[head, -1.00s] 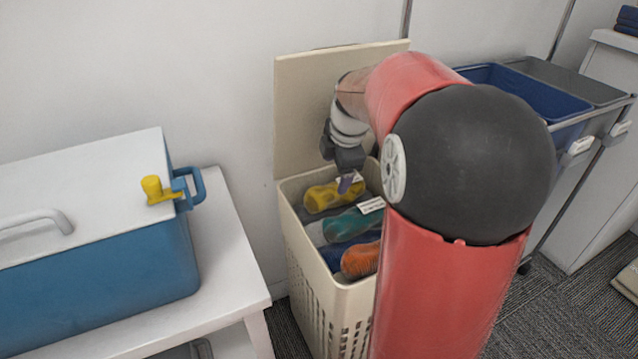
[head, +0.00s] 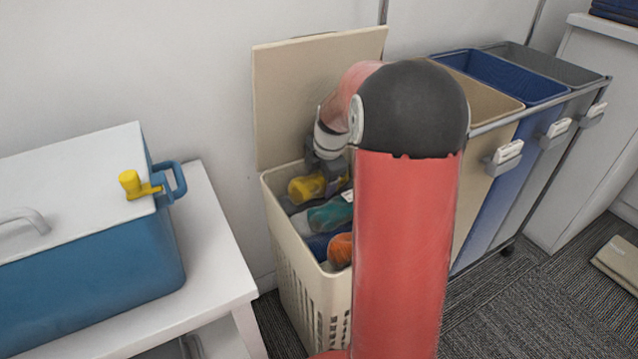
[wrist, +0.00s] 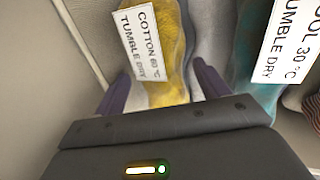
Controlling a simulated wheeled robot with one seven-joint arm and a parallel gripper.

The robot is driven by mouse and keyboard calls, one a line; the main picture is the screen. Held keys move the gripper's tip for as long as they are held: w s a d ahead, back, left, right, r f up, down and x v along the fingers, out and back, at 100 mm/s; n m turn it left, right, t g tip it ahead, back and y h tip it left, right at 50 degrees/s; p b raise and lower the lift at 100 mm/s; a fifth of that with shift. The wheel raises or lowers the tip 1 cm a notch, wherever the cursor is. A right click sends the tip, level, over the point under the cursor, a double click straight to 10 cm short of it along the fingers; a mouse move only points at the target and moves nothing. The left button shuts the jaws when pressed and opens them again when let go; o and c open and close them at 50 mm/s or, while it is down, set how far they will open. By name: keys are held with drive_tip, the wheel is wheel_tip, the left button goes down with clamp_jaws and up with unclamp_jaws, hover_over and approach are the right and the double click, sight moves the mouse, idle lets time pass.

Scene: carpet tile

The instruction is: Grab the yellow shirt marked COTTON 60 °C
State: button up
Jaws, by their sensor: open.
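The yellow shirt (head: 307,188) lies rolled up at the back of the open beige laundry basket (head: 290,232). In the wrist view the yellow shirt (wrist: 170,70) carries a white tag (wrist: 142,40) reading COTTON 60 °C, TUMBLE DRY. My gripper (head: 328,184) is lowered into the back of the basket at the shirt. In the wrist view my gripper (wrist: 158,88) is open, with one purple finger on each side of the yellow shirt. Whether the fingers touch the cloth cannot be told.
A teal garment (head: 328,215) with a white tag and an orange one (head: 340,249) lie nearer in the basket. Its raised lid (head: 310,95) stands behind my arm. A blue cooler (head: 90,245) on a white table is left; sorting bins (head: 500,75) are right.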

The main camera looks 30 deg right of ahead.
drive_tip(key=c, duration=0.7)
drive_tip(key=shift+c, duration=0.3)
drive_tip(key=shift+r, duration=0.15)
